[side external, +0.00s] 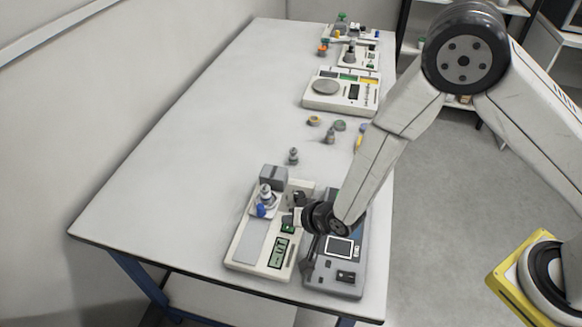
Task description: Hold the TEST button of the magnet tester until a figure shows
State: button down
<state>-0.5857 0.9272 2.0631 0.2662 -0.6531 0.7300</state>
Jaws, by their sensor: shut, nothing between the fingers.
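A cream instrument (249,243) stands at the table's near end, with a green display (278,253) that bears dark marks too small to read surely. A small green button-like part (288,228) lies just above that display. I cannot read which one is labelled magnet tester, nor see the word TEST. My gripper (294,219) is shut and empty, low over the cream instrument's right side, close to the green part. Whether it touches is unclear, as my wrist hides part of the area.
A blue piece (261,211) and a metal weight (266,192) are on the cream instrument, near a grey block (273,177). Small weights (293,156) stand behind. A scale (325,104) and more devices are farther back. The table's left half is clear.

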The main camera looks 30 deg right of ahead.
aim_at(291, 229)
jog(key=shift+f, duration=0.8)
dwell(0.9)
jog(key=shift+r, duration=0.15)
dwell(2.1)
jog(key=shift+r, duration=0.65)
jog(key=shift+r, duration=0.1)
jog(key=shift+r, duration=2.4)
